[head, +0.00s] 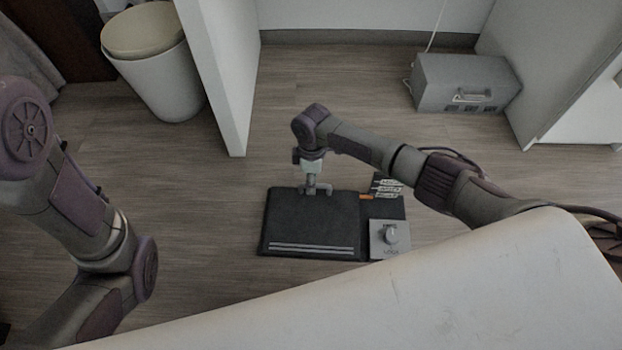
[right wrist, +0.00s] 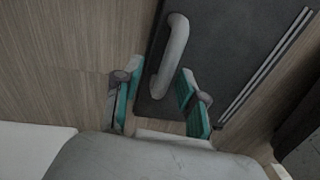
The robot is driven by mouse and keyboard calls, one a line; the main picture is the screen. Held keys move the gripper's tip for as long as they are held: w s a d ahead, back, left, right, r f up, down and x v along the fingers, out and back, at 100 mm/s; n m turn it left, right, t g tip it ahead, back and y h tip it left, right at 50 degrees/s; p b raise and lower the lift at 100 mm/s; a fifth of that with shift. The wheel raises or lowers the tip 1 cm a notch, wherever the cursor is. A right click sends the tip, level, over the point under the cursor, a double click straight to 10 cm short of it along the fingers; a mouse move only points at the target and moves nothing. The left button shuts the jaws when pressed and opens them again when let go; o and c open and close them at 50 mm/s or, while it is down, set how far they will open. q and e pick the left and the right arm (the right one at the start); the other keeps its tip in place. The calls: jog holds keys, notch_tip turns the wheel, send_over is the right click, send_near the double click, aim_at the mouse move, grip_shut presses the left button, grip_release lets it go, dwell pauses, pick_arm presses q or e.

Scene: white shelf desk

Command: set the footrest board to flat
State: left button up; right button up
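The footrest board (head: 298,225) is a dark panel on the floor with two pale stripes along its near edge. A grey bar handle (head: 328,189) stands at its far edge. I cannot tell its exact tilt. My right gripper (head: 311,188) is above the far edge, at the handle. In the right wrist view, my right gripper (right wrist: 160,78) has its two teal-padded fingers apart, with the lower end of the handle (right wrist: 173,50) between or just beyond them; gaps show on both sides. The dark board (right wrist: 225,50) also shows there. My left arm shows, but its gripper does not.
A grey box with a knob (head: 390,236) adjoins the board's right side. Behind it are pale labelled parts (head: 387,187). A white bin (head: 160,75), a white panel (head: 222,75) and a grey case (head: 464,84) stand farther back. Floor left of the board is clear.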

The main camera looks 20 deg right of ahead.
jog(key=shift+r, duration=0.15)
notch_tip(320, 180, up, 12)
jog(key=w, duration=0.1)
jog(key=shift+d, duration=0.2)
dwell(0.6)
